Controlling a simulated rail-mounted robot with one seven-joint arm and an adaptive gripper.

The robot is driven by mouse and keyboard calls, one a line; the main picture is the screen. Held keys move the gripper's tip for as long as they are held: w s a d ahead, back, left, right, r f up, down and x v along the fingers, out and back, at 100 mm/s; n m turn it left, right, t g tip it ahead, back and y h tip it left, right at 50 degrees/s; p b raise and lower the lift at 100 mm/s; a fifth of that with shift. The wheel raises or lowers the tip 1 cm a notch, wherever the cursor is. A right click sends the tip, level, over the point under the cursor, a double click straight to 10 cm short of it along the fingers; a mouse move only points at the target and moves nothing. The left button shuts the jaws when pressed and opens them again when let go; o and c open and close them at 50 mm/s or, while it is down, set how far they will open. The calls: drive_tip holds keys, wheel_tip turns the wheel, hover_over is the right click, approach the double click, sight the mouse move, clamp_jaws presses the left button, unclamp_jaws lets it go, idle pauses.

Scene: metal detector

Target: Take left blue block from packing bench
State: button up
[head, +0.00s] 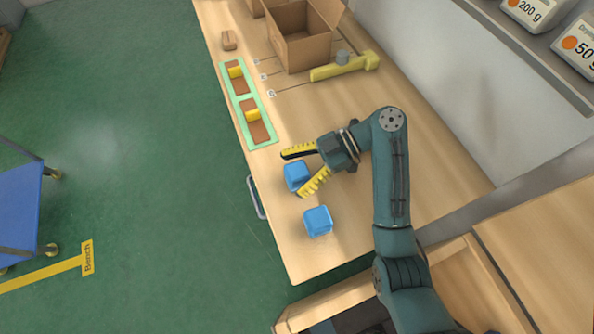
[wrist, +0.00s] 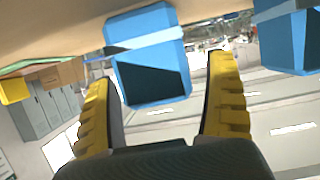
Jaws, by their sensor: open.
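Two blue blocks lie on the packing bench (head: 350,245). The left blue block (head: 296,174) is the farther one in the head view, close to the bench's left edge. My gripper (head: 295,177) is open, its yellow-and-black fingers on either side of this block. In the wrist view the block (wrist: 150,50) shows between and partly beyond the fingertips of my gripper (wrist: 160,75), with visible gaps at both sides. I cannot tell whether a finger touches it. The other blue block (head: 318,221) sits nearer, outside the fingers; it also shows at the wrist view's right edge (wrist: 288,35).
A green-framed tray (head: 261,143) with brown and yellow items lies farther along the bench's left edge. Beyond are an open cardboard box (head: 298,52) and a yellow tool (head: 340,68). A wall runs along the right.

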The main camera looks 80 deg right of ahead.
drive_tip(key=shift+w+a+f+b, duration=0.3)
drive_tip(key=shift+w+f+b, duration=0.1)
drive_tip(key=shift+w+f, duration=0.2)
drive_tip(key=shift+w+a+r, duration=0.15)
drive_tip(key=shift+w+a, duration=0.05)
drive_tip(key=shift+w, duration=0.1)
drive_tip(key=shift+r, duration=0.1)
drive_tip(key=c, duration=1.3)
